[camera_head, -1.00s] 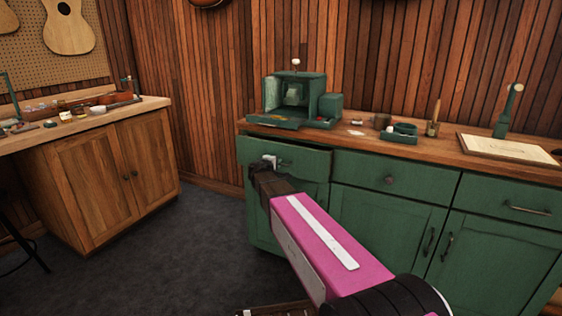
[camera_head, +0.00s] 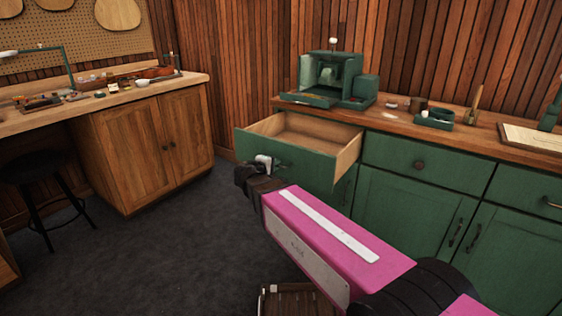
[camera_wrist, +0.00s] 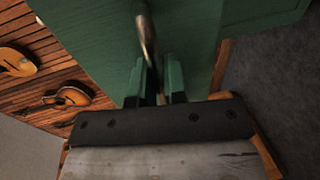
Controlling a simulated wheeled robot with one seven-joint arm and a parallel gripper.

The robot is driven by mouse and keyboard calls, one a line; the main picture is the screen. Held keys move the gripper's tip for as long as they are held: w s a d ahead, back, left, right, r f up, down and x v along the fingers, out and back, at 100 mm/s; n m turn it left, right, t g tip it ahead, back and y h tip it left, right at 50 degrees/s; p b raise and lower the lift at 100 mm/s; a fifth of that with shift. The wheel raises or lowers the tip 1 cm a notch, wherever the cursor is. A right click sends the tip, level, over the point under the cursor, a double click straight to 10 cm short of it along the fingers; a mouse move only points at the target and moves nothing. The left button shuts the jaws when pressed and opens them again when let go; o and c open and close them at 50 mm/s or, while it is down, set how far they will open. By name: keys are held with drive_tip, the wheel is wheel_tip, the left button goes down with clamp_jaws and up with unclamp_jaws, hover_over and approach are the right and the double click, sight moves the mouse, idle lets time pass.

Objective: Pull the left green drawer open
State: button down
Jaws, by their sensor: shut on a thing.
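The left green drawer (camera_head: 297,163) stands pulled well out of the green cabinet in the head view, and its bare wooden inside shows empty. My gripper (camera_head: 264,161) is at the drawer's front, with my pink arm reaching up to it from the lower right. In the wrist view my gripper (camera_wrist: 157,92) has its two green fingers close together on the drawer's metal handle (camera_wrist: 147,35), which stands out from the green drawer front (camera_wrist: 95,40). The grip itself is partly hidden in the head view.
The green cabinet (camera_head: 400,215) has more closed drawers and doors to the right. A green machine (camera_head: 330,78) and small items stand on its wooden top. A wooden workbench (camera_head: 140,150) and a dark stool (camera_head: 35,168) are at the left. The dark floor (camera_head: 175,240) between is clear.

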drive_tip(key=shift+s+a, duration=0.2)
drive_tip(key=shift+s, duration=0.1)
drive_tip(key=c, duration=1.2)
unclamp_jaws()
drive_tip(key=v, duration=1)
drive_tip(key=shift+s+a, duration=0.2)
drive_tip(key=shift+s, duration=0.1)
